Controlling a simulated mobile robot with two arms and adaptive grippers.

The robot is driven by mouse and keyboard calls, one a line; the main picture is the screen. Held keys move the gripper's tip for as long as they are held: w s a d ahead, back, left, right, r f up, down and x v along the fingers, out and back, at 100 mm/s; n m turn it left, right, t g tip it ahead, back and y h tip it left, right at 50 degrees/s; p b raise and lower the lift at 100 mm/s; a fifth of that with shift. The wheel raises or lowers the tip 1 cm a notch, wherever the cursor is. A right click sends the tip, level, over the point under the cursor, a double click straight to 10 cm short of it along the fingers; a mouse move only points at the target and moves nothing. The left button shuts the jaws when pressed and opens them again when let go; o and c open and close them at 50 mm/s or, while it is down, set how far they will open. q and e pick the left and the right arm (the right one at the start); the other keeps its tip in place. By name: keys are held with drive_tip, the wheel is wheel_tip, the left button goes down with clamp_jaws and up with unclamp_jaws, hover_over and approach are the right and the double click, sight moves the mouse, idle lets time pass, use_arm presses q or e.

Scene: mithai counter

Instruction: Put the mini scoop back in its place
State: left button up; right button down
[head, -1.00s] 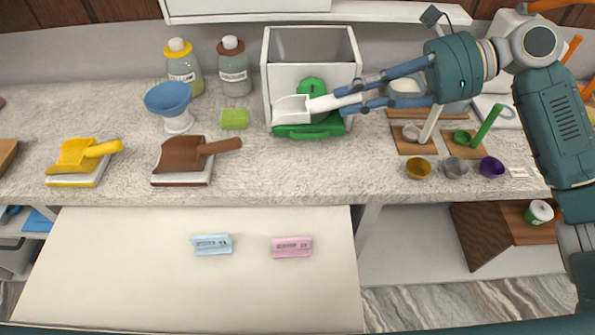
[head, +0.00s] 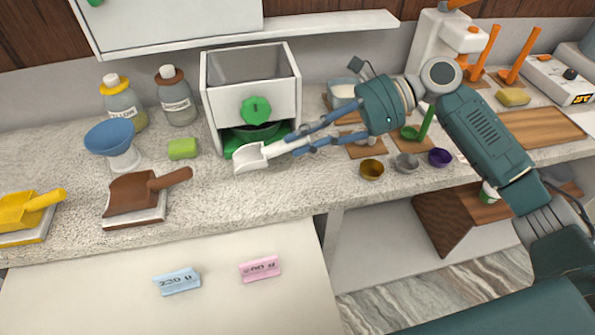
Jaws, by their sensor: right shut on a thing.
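My right gripper (head: 304,139) is shut on the handle of a small white scoop (head: 252,159). The scoop is held in front of the white dispenser box (head: 205,110), just before its lower opening, with its pan pointing left. I cannot tell whether its pan touches the counter. The dispenser has a green knob (head: 256,110) and a green tray (head: 231,142) inside its opening. A yellow scoop (head: 22,211) and a brown scoop (head: 130,193) each lie on a pale rest at the left. My left gripper is not in view.
Brass (head: 371,170), grey (head: 406,164) and purple (head: 439,158) bowls stand right of the gripper. The speckled counter (head: 230,200) is clear in front of the scoop.

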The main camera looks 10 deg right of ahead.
hover_over(301, 185)
wheel_tip(301, 185, down, 6)
drive_tip(key=shift+f, duration=0.25)
wheel_tip(301, 185, down, 3)
drive_tip(key=shift+d+r+p, duration=0.1)
drive_tip(key=shift+p, duration=0.95)
drive_tip(key=shift+s+f, duration=0.1)
drive_tip(key=shift+f, duration=0.2)
drive_tip(key=c, duration=1.6)
unclamp_jaws()
drive_tip(key=shift+f+b, duration=0.15)
drive_tip(key=shift+b, duration=0.55)
drive_tip(key=shift+f+b, duration=0.25)
drive_tip(key=shift+b, duration=0.4)
drive_tip(key=v, duration=0.7)
drive_tip(key=b+v, duration=0.1)
drive_tip(key=v, duration=0.3)
drive_tip(key=shift+r, duration=0.4)
